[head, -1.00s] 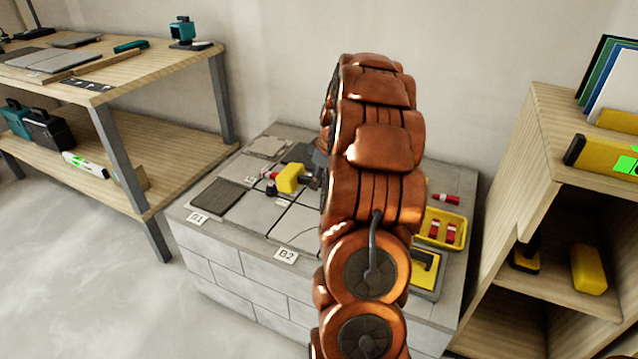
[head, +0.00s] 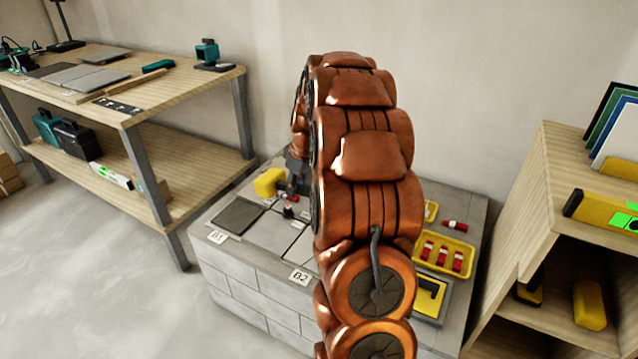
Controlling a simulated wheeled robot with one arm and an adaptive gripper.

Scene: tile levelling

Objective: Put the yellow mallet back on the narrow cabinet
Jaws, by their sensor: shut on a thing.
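The yellow mallet (head: 268,181) shows as a yellow block-shaped head at the left of my arm, over the back left part of the tiled grey block. My gripper (head: 291,183) is shut on it; the fingers are dark and small here, and my copper arm hides part of them. The mallet's handle is not clearly seen. The mallet appears raised above the tiles. The narrow wooden cabinet (head: 545,165) stands at the right, well apart from the mallet. Its top holds upright coloured boards and a yellow level.
A yellow block (head: 588,305) lies inside the cabinet. A wooden workbench (head: 190,88) stands at the left. Floor at front left is clear.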

